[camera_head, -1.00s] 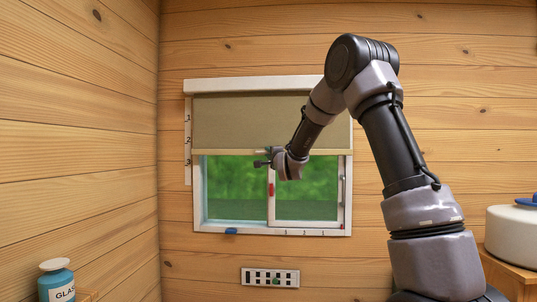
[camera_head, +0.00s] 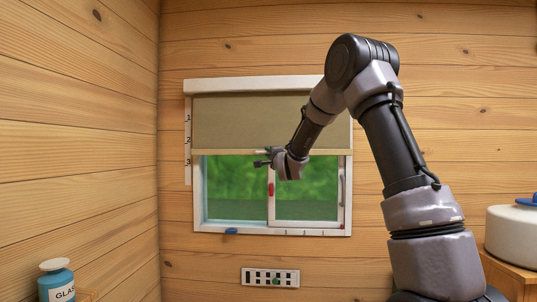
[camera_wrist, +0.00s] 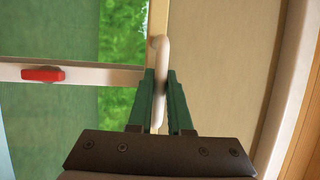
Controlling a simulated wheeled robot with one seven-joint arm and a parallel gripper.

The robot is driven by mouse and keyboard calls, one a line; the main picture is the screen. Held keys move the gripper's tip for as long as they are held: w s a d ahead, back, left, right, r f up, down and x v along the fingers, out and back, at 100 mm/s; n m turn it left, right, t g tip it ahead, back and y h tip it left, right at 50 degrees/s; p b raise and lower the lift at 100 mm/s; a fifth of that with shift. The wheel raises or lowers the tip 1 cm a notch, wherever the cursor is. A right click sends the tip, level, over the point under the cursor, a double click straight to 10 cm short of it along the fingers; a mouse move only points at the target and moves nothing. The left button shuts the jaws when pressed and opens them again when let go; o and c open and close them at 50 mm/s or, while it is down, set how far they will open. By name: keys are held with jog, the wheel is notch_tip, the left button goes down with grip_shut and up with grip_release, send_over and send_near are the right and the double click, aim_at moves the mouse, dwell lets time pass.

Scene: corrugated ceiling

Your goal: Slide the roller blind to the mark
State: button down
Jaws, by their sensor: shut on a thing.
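The beige roller blind (camera_head: 235,120) hangs over the upper part of the window, its pale bottom bar (camera_head: 222,153) level. A scale strip (camera_head: 188,150) with 1, 2 and 3 runs down the left of the frame. The bar stands between 2 and 3. My gripper (camera_head: 262,160) is at the bar, near the middle of the window. In the wrist view, its green fingers (camera_wrist: 161,78) are shut on the blind's cream pull handle (camera_wrist: 162,58). The fingers hide part of the handle. The blind's fabric (camera_wrist: 215,60) fills the right of that view.
The sliding window below has a red catch (camera_head: 271,189), a grey handle (camera_head: 341,190) and a blue piece (camera_head: 231,231) on the sill. A teal jar (camera_head: 56,283) stands left, a white pot (camera_head: 512,235) right.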

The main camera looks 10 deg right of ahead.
dwell(0.4)
notch_tip(320, 180, up, 14)
dwell(0.3)
jog(key=shift+f, duration=0.1)
jog(key=c, duration=0.8)
grip_release()
jog(key=shift+c, duration=0.2)
jog(key=shift+f, duration=0.1)
jog(key=v, duration=1.1)
